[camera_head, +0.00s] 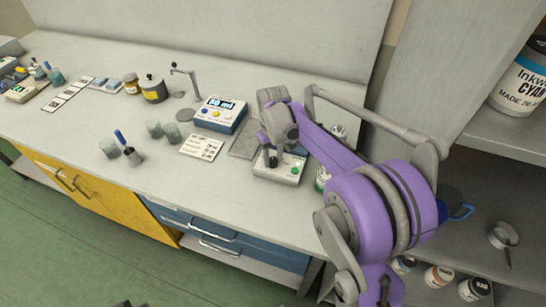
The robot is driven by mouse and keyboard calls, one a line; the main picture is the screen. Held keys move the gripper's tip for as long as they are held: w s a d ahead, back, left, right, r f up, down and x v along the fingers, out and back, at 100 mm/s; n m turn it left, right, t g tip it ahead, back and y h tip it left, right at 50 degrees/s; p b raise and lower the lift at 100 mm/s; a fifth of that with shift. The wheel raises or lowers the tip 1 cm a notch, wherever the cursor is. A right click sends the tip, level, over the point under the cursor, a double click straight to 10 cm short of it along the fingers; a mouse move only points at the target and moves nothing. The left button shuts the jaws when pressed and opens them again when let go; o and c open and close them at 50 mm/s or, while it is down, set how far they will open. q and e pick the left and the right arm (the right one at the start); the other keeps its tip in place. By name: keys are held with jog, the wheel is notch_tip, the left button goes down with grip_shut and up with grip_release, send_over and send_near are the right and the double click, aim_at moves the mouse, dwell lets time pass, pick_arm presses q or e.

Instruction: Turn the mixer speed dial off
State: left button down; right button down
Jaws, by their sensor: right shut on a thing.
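The mixer (290,178) is a small pale unit near the front edge of the bench, with a green button on its right side. My right gripper (271,160) points down onto the top of the mixer from my purple and grey arm. Its dark fingers are shut at the place of the speed dial. The dial itself is hidden by the fingers, so its setting cannot be read.
A blue-and-white device with a lit display (221,113) stands left of the mixer. A printed card (201,147) and several grey cups (155,129) lie further left. An open shelf with an ink jar (522,75) stands at right. The bench front left of the mixer is clear.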

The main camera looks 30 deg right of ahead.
aim_at(273, 161)
jog(key=n, duration=0.4)
jog(key=shift+n, duration=2.1)
jog(key=shift+c, duration=2.3)
grip_release()
notch_tip(273, 161, up, 11)
jog(key=p, duration=0.1)
